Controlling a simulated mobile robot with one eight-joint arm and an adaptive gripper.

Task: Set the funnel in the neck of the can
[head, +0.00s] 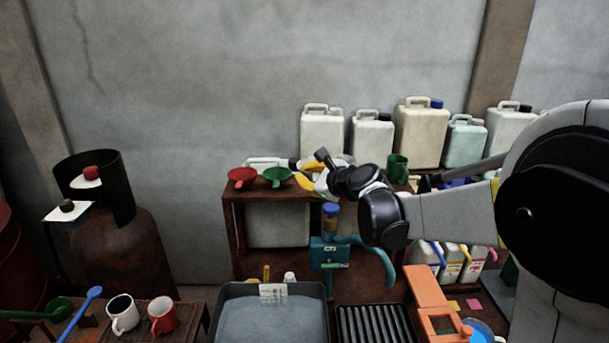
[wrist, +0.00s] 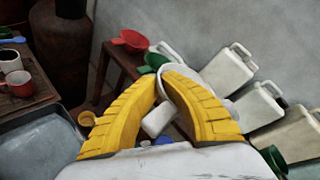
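A red funnel (head: 242,176) and a green funnel (head: 277,176) stand side by side on a rusty brown shelf. In the wrist view the red funnel (wrist: 131,41) and the green funnel (wrist: 155,61) lie beyond my fingertips. My gripper (head: 305,178) is over the shelf, right of the green funnel. Its yellow fingers (wrist: 158,82) converge at the tips. A pale rounded piece (wrist: 160,118) shows between them, and a whitish curved rim shows behind the right finger; I cannot tell whether either is held. White cans (head: 322,135) stand along the wall behind; which one is the task's can is unclear.
More cans, one with a blue cap (head: 419,135), stand right along the wall. A green mug (head: 397,168) is right of my gripper. A teal device (head: 328,253) stands before the shelf. A grey basin (head: 268,318), two mugs and a rusty cylinder are front left.

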